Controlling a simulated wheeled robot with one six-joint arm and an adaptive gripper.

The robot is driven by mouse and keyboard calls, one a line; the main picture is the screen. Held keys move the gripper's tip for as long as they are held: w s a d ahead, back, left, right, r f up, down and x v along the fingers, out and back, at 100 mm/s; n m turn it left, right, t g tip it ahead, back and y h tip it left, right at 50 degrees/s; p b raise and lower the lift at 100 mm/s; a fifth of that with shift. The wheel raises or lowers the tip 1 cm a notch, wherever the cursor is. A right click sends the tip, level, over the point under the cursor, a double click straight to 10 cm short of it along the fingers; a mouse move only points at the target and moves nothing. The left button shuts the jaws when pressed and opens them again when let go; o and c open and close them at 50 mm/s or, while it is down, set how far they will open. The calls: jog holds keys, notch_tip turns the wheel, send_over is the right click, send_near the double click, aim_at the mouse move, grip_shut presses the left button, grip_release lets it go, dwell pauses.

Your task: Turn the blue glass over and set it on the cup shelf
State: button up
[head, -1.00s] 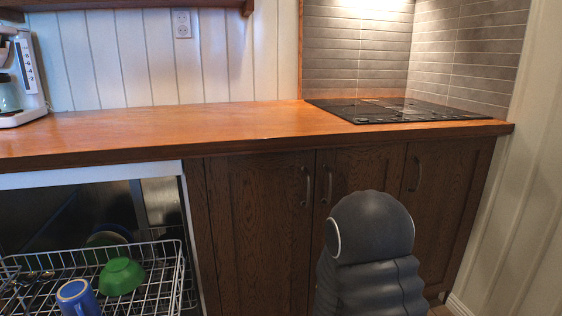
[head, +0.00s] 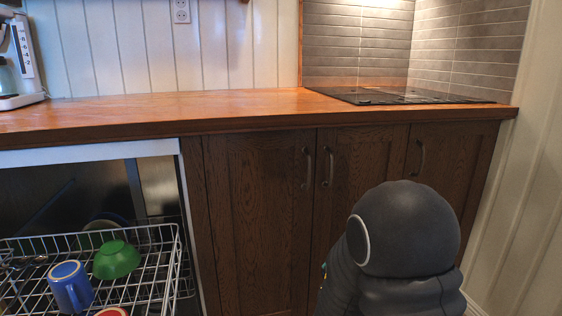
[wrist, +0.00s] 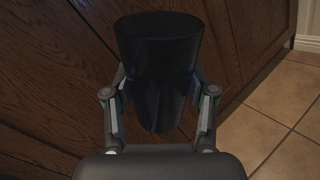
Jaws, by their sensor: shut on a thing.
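In the wrist view my gripper (wrist: 160,92) is shut on the blue glass (wrist: 158,48), with a finger on either side. The glass looks very dark, almost black, in the shade. Its wide end is at the top of that picture and its narrow end lies close to my palm. The glass does not show in the head view, where my dark arm stands before the cabinets at the lower right. The cup shelf cannot be made out now; only a scrap of wood shows at the head view's top edge.
A pulled-out dish rack (head: 172,262) at the lower left holds a blue mug (head: 71,290), a green bowl (head: 116,260) and part of a red item (head: 112,313). The wooden counter (head: 200,108) is mostly clear, with a black hob (head: 390,96) and a white coffee maker (head: 24,60).

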jog(key=shift+f+m+b, duration=0.15)
jog(key=shift+m+b, duration=0.35)
jog(key=shift+b, duration=0.35)
jog(key=m+b, duration=0.3)
jog(key=shift+b, duration=0.3)
jog(key=shift+r+m, duration=0.2)
jog(key=shift+m, duration=0.7)
jog(key=shift+m, duration=0.3)
jog(key=m, duration=0.3)
jog(key=shift+m, duration=1.3)
